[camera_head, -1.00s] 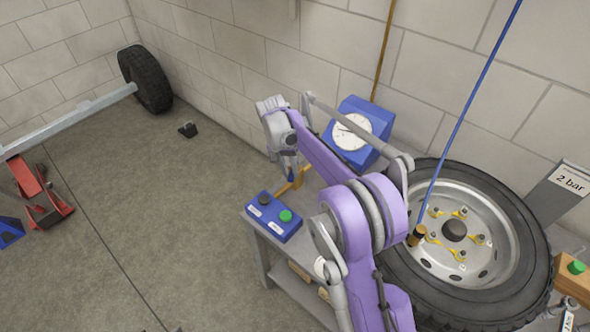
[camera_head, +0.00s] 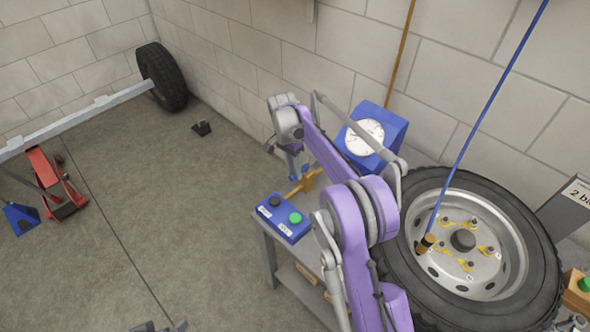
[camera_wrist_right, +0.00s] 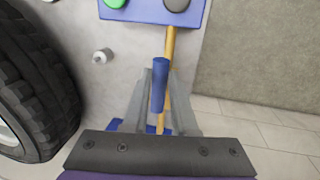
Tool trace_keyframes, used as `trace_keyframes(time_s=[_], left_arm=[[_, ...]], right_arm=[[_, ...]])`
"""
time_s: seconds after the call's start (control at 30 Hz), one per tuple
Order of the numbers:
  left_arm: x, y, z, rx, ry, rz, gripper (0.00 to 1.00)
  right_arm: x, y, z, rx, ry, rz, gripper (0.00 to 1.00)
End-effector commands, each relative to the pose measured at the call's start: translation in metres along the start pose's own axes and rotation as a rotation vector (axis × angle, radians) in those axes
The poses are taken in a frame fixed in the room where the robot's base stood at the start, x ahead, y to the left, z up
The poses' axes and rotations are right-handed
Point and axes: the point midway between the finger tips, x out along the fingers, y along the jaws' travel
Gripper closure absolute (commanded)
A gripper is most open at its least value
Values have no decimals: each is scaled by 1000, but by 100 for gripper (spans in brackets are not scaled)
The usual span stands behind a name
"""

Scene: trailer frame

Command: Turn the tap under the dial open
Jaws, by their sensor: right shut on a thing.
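The dial (camera_head: 365,137) has a white round face in a blue housing on the bench by the wall. The tap's brass pipe (camera_head: 305,182) shows low in front of it, partly hidden by my right arm. In the right wrist view the tap's blue lever (camera_wrist_right: 159,82) lies lengthwise between the fingers of my right gripper (camera_wrist_right: 158,92), over the brass pipe (camera_wrist_right: 169,50). The right gripper (camera_head: 296,175) is shut on this lever. A small grey piece at the bottom edge of the head view may be my left gripper; its jaws cannot be made out.
A blue box (camera_head: 283,217) with a black and a green button sits on the bench's front corner, close to the pipe.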

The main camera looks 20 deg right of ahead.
Motion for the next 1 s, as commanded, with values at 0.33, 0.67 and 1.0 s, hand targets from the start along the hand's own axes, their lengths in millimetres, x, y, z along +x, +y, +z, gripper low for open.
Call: trace_keyframes(time_s=[0.33,0.67,1.0], left_arm=[[0,0,0,0,0,0,12],[0,0,0,0,0,0,12],[-2,0,-2,0,1,0,12]], right_arm=[[-1,0,0,3,0,-2,100],[0,0,0,2,0,-1,44],[-25,0,0,1,0,-1,44]])
